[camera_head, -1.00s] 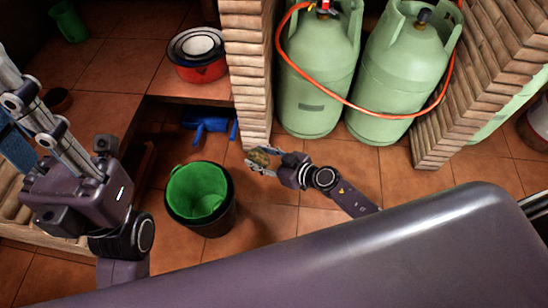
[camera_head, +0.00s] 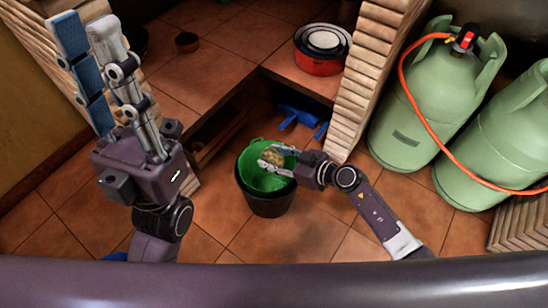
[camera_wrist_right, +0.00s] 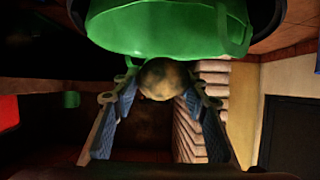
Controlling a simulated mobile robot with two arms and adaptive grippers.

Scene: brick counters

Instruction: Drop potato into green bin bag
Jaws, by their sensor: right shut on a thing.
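The brown potato (camera_head: 275,157) is held between the fingertips of my right gripper (camera_head: 272,161). In the right wrist view the potato (camera_wrist_right: 164,80) is pinched between the two blue-padded fingers. The green bin bag (camera_head: 254,180) lines a round black bin (camera_head: 268,207) on the floor. In the head view the potato and fingertips overlap the bag's opening; their exact height above it is hard to tell. In the right wrist view the bag (camera_wrist_right: 165,28) shows beyond the potato. My left gripper (camera_head: 84,27) is open and empty, raised at the left, away from the bin.
Green gas cylinders (camera_head: 411,125) with an orange hose stand at the right beside a brick pillar (camera_head: 365,85). A blue object (camera_head: 300,117) lies behind the bin.

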